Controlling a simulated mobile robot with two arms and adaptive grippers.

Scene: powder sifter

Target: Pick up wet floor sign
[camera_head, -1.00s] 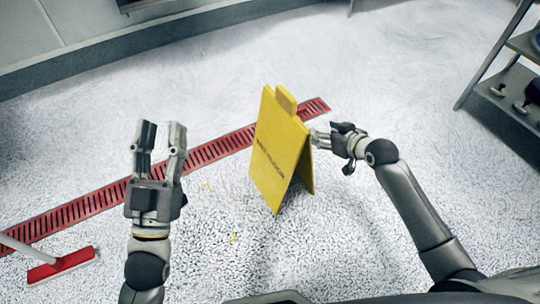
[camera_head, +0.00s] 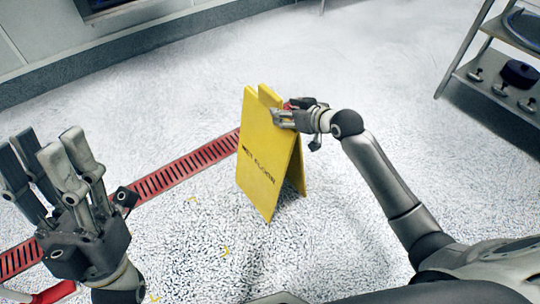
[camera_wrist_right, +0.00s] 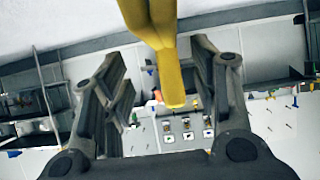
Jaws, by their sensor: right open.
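The yellow wet floor sign (camera_head: 262,165) stands upright on the speckled floor, its two panels spread at the bottom, dark lettering on the front panel. My right gripper (camera_head: 283,117) is at the sign's upper right edge. In the right wrist view, the sign's yellow top (camera_wrist_right: 158,40) lies between the spread fingers of my right gripper (camera_wrist_right: 160,70), which is open. Whether a finger touches the sign, I cannot tell. My left gripper (camera_head: 42,150) is raised at the left, open and empty, away from the sign.
A red floor drain grate (camera_head: 180,172) runs diagonally behind the sign. A red tool head (camera_head: 52,292) lies at the lower left, partly hidden. A metal shelf (camera_head: 495,75) with items stands at the upper right. The floor behind the sign is clear.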

